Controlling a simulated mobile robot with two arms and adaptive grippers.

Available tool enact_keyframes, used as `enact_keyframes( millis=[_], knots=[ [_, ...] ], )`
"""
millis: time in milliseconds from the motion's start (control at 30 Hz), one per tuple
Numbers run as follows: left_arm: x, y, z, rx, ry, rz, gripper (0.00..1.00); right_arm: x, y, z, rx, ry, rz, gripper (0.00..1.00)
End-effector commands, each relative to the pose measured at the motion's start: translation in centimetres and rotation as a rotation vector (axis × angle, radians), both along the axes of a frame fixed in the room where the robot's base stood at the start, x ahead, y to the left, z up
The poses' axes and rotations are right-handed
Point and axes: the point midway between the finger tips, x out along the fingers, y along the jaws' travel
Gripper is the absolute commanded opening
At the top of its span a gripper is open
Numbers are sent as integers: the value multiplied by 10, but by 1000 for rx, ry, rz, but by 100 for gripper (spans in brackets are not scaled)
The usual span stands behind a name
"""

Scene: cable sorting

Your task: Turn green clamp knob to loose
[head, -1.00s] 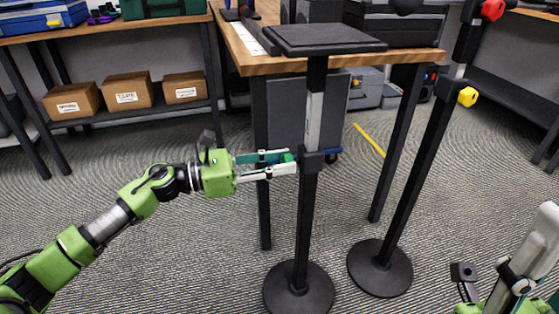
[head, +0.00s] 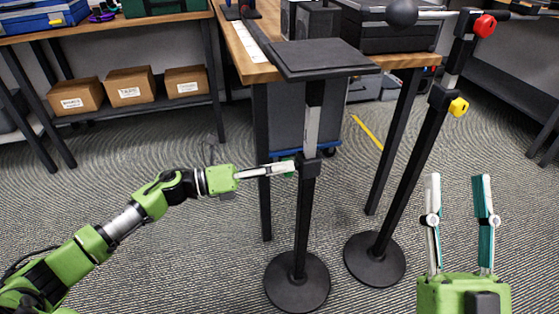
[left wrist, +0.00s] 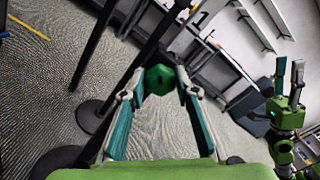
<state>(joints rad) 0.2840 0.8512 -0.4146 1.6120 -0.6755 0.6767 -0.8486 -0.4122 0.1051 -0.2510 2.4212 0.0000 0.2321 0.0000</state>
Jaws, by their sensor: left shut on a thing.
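The green clamp knob (left wrist: 159,80) is on a black clamp collar (head: 311,163) partway up a stand with a flat black top plate (head: 312,60). In the head view my left gripper (head: 290,168) reaches the collar from the left and mostly hides the knob. In the left wrist view its fingertips (left wrist: 160,84) sit on either side of the knob, closed on it. My right gripper (head: 459,178) is open and empty at the right, fingers pointing up, apart from the stands.
A second black stand at the right carries a yellow knob (head: 459,107) and a red knob (head: 485,25). A wooden table (head: 395,62) stands behind. Cardboard boxes (head: 130,87) sit on a shelf at the left. The carpet between is clear.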

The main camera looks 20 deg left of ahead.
Motion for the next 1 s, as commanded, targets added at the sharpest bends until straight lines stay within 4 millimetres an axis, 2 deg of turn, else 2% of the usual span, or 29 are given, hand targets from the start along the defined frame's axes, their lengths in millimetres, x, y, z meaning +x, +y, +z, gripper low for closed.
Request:
enact_keyframes(
  millis=[100, 200, 333, 467, 567, 767, 900, 1000],
  knots=[
    [1, 1, 3, -45, 68, 2, 7, 22, 1, -32, -55, 193, -11, 40],
    [1, 1, 3, -83, 125, 4, 7, 35, 0, -64, -100, 354, -21, 40],
    [1, 1, 3, -133, 198, 4, 7, 41, -4, -110, -156, 564, -32, 40],
    [1, 1, 2, -183, 272, 2, 7, 37, -11, -155, -208, 771, -44, 40],
    [2, 2, 2, -221, 329, 4, 7, 26, -19, -189, -247, 929, -53, 40],
    [2, 1, 1, -300, 445, 4, 7, -14, -37, -249, -320, 1245, -70, 40],
    [2, 2, 1, -358, 528, 4, 7, -54, -52, -282, -365, 1462, -80, 40],
    [2, 2, 0, -395, 586, 5, 7, -86, -62, -299, -395, 1611, -87, 40]
  ],
)
